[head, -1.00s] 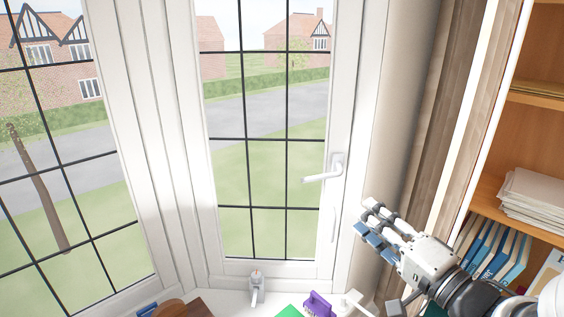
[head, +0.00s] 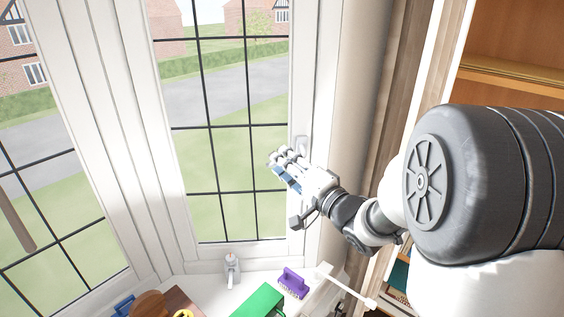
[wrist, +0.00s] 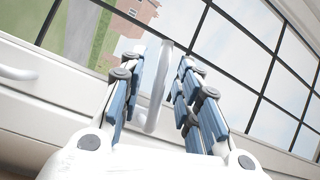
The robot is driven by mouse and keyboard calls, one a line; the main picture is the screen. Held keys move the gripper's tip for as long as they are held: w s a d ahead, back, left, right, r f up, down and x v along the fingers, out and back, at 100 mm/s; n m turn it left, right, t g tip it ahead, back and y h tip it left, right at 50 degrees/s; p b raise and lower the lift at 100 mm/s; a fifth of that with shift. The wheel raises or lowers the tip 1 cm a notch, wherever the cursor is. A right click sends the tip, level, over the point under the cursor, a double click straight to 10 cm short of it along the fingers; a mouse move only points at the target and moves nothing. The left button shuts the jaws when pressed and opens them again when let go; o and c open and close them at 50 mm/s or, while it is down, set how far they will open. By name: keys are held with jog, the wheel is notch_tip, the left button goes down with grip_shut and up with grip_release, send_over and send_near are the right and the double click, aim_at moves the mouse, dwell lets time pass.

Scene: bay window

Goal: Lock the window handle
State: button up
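The white window handle shows in the wrist view (wrist: 160,88) as a rounded lever standing between my gripper's fingers. In the head view only the handle's white mount (head: 303,144) shows on the right stile of the window; my gripper hides most of the lever. My gripper (head: 281,160) is in front of the handle. In the wrist view my gripper (wrist: 163,88) is open, with blue-padded fingers on either side of the lever. Gaps show between the lever and the pads. The window (head: 225,120) looks closed against its frame.
A brown object (head: 150,305) is at the lower left. A wooden bookcase (head: 505,80) stands at the right. Space left of my gripper is clear.

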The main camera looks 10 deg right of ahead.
jog(key=shift+w+a, duration=0.2)
jog(key=shift+w, duration=0.3)
grip_shut()
dwell(0.5)
